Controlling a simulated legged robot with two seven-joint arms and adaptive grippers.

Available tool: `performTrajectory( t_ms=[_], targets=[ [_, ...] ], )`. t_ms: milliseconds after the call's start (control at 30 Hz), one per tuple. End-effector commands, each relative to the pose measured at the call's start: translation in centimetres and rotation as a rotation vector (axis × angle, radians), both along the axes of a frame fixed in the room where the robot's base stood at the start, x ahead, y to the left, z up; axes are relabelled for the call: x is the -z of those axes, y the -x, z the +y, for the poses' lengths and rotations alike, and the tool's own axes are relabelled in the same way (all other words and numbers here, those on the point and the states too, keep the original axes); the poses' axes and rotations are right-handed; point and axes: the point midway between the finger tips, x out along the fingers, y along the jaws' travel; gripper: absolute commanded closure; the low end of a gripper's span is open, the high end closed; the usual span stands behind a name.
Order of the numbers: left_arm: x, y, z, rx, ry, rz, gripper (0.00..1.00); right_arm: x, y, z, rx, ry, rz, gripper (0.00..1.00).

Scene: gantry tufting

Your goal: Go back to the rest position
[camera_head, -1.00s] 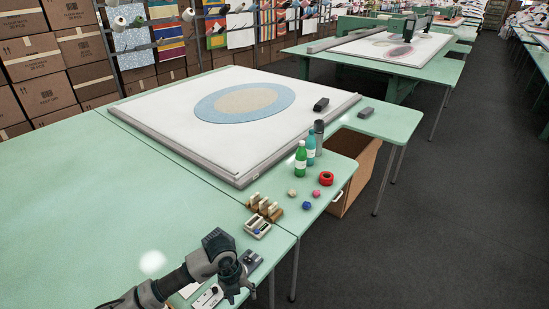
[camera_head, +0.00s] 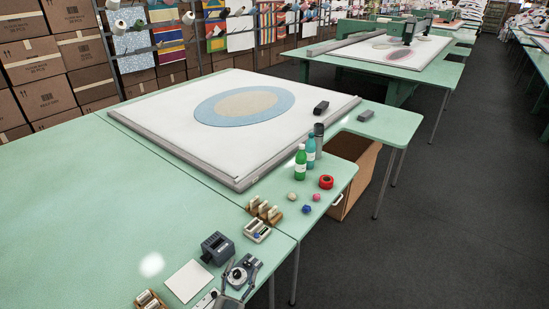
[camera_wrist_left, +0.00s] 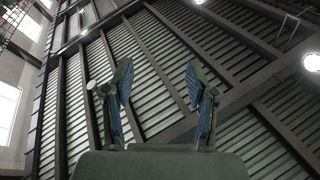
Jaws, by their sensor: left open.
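My left gripper (camera_head: 238,287) shows small at the bottom edge of the head view, its dark fingers beside and partly over a small grey device (camera_head: 243,270). In the left wrist view the same gripper (camera_wrist_left: 158,78) points up at the ceiling. Its two fingers stand well apart with nothing between them, so it is open and empty. Most of my left arm is out of the head view. My right gripper does not show.
On the green table (camera_head: 80,220) near the gripper are a dark grey box-shaped device (camera_head: 217,248), a white sheet (camera_head: 188,281) and a wooden holder (camera_head: 150,301). The table's left part is bare.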

Motion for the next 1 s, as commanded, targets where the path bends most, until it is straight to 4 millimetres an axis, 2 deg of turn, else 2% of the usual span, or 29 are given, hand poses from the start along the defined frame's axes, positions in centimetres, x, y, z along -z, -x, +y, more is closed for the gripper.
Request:
performTrajectory(
  t_ms=[33, 67, 100, 167, 200, 300, 400, 500, 767, 833, 1000],
  targets=[
    [3.3, 0.4, 2.5, -0.088, 0.035, 0.146, 0.43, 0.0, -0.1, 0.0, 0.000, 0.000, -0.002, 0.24],
    [5.3, 0.8, 3.9, -0.139, 0.047, 0.234, 0.43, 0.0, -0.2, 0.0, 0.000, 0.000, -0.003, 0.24],
    [8.2, 1.7, 5.6, -0.198, 0.061, 0.357, 0.43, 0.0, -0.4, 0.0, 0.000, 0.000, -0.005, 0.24],
    [12.3, 3.6, 7.8, -0.270, 0.069, 0.536, 0.43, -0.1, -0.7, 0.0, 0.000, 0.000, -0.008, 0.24],
    [14.8, 5.2, 8.8, -0.306, 0.070, 0.649, 0.43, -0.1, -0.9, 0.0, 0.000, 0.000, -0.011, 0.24],
    [19.7, 9.5, 10.6, -0.359, 0.062, 0.895, 0.43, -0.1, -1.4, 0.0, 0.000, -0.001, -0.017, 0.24],
    [23.0, 13.6, 11.5, -0.379, 0.048, 1.086, 0.43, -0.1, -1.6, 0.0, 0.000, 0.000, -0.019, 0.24],
    [25.2, 17.5, 12.0, -0.381, 0.031, 1.248, 0.43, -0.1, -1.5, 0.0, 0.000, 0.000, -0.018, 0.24],
    [28.3, 26.8, 12.2, -0.338, -0.014, 1.594, 0.43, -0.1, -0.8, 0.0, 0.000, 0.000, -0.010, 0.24],
    [30.9, 25.9, 12.1, -0.339, -0.019, 1.595, 0.43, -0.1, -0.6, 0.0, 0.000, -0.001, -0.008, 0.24],
    [36.7, 25.1, 12.0, -0.340, -0.025, 1.615, 0.43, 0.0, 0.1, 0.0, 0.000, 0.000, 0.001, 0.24]
  ],
)
